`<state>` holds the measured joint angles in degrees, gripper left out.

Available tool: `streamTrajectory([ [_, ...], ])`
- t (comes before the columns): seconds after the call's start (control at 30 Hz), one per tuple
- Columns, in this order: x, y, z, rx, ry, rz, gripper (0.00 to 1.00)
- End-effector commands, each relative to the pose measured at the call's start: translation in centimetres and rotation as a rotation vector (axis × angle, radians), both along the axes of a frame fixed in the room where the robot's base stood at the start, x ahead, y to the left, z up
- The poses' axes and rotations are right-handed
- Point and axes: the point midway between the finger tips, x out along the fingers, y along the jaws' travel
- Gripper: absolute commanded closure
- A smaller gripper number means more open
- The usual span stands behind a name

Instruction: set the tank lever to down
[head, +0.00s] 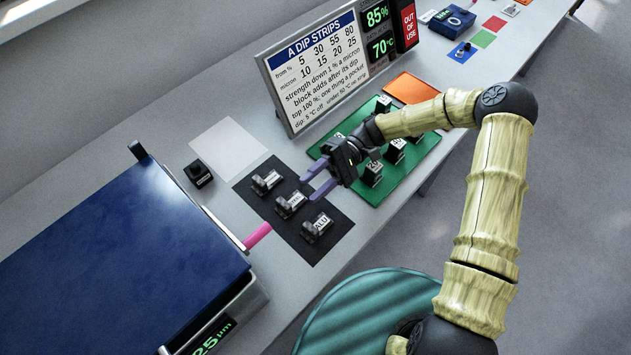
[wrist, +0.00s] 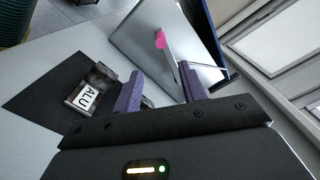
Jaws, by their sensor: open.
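The tank (head: 120,230) is a large box with a dark blue lid at the left of the head view. Its lever, with a pink grip (head: 257,235), sticks out from the side facing the bench. In the wrist view the pink grip (wrist: 160,41) shows beyond my fingers, in front of the tank's pale metal side. I cannot tell the lever's exact setting. My gripper (head: 307,189) is open and empty, above the bench between the black mat and the green board, apart from the lever. Its purple fingers also show in the wrist view (wrist: 161,82).
A black mat (head: 333,235) holds several dark holders, one labelled ALU (head: 317,229). A green board (head: 420,151) with labelled black blocks lies under my arm. A sign (head: 318,70) stands at the back. A round teal-topped stool (head: 365,310) is in front of the bench.

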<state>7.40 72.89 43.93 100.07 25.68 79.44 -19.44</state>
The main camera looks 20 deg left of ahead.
Motion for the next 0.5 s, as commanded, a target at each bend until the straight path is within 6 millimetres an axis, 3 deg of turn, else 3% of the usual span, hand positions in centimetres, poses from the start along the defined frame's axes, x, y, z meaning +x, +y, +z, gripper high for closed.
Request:
streamTrajectory([
  [0.03, 0.0, 0.0, 0.0, 0.0, 0.0, 0.0, 0.64],
  [0.2, -0.2, -0.4, -0.2, -0.039, -0.036, 0.003, 0.98],
  [0.37, -0.6, -2.1, -0.9, -0.179, -0.161, 0.001, 1.0],
  [0.5, -0.5, -5.0, -1.6, -0.352, -0.325, -0.02, 1.0],
])
